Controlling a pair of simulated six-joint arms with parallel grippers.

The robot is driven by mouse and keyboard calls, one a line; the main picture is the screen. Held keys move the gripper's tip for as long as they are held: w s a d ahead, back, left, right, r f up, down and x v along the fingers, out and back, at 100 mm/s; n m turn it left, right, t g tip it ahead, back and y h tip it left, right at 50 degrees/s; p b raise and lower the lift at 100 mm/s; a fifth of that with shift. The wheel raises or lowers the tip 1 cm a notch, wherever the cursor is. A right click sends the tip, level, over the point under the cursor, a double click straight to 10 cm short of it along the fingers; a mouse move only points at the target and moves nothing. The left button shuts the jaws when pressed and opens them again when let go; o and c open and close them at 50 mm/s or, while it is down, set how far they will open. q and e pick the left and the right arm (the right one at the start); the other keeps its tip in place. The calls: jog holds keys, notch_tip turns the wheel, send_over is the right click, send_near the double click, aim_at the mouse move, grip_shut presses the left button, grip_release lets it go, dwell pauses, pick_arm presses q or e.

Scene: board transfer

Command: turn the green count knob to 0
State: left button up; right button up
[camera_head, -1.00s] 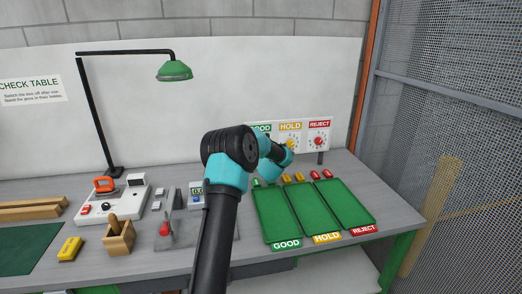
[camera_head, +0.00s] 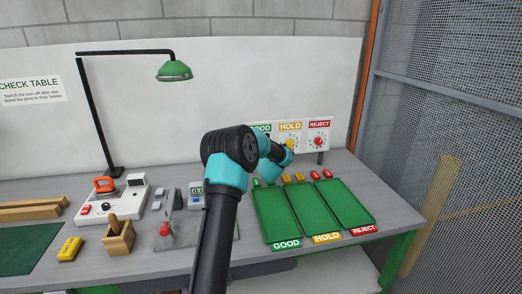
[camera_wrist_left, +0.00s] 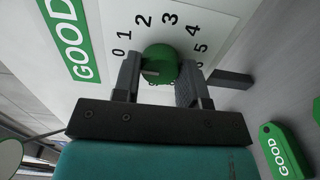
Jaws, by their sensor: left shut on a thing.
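My left gripper (camera_wrist_left: 160,70) is shut on the knob, one finger on each side. A pale mark shows on the knob's left side, the side where the 0 (camera_wrist_left: 118,54) is printed. I cannot tell whether it lines up exactly with the 0. In the head view my left arm hides the knob, and only the GOOD label (camera_head: 260,128) shows above it. My right gripper is not in view.
The yellow HOLD knob (camera_head: 290,143) and red REJECT knob (camera_head: 318,141) are to the right on the same board. Three green trays stand in front, the nearest labelled GOOD (camera_head: 286,244). A green GOOD tag (camera_wrist_left: 280,150) lies at the wrist view's lower right.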

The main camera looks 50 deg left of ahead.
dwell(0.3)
pick_arm(q)
jog(key=o, duration=0.9)
jog(key=shift+o, duration=0.2)
jog(key=v, duration=1.7)
jog(key=shift+d, duration=0.15)
jog(key=shift+s, duration=0.1)
